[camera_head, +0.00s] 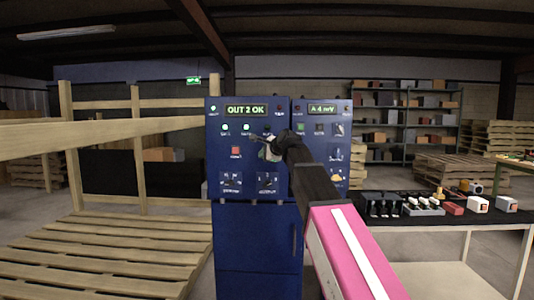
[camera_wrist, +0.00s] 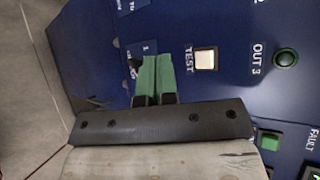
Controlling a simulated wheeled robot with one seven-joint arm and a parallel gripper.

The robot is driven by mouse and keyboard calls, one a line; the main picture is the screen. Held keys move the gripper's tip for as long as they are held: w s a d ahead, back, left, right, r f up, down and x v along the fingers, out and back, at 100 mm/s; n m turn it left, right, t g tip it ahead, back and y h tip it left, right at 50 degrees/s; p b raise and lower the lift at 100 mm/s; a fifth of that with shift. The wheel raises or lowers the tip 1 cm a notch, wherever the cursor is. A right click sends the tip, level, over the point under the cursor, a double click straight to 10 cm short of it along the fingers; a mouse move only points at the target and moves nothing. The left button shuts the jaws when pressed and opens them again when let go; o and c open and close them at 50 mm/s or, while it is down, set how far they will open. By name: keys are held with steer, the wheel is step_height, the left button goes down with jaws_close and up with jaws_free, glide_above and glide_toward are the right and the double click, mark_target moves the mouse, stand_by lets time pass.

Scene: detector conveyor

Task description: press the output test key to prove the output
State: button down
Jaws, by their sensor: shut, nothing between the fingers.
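The output test key, a pale lit square marked TEST (camera_wrist: 206,59), shows in the wrist view on the blue panel, just right of my fingertips. My gripper (camera_wrist: 152,60) is shut and empty, its two green fingers side by side. The fingertips are close to the panel but beside the key; I cannot tell if they touch the panel. A round green OUT 3 lamp (camera_wrist: 286,58) looks dim. In the head view my gripper (camera_head: 260,138) is in front of the left panel and hides part of it. The display (camera_head: 245,110) reads "OUT 2 OK".
The blue cabinet (camera_head: 258,240) carries a second panel with a display (camera_head: 322,108) reading "A 4 mV". A red button (camera_head: 236,153) and two dials sit near my gripper. A black-topped table (camera_head: 400,212) with small parts stands right; pallets (camera_head: 100,260) lie left.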

steer(key=shift+w, duration=0.15)
steer(key=w, duration=0.8)
steer(key=shift+w, duration=0.25)
steer(key=shift+w+d, duration=0.1)
steer(key=shift+w, duration=0.05)
stand_by(1.7)
steer(key=shift+w, duration=0.3)
steer(key=shift+w, duration=0.5)
stand_by(0.8)
steer(key=shift+s, duration=0.95)
steer(key=shift+s, duration=0.1)
steer(key=shift+s, duration=2.4)
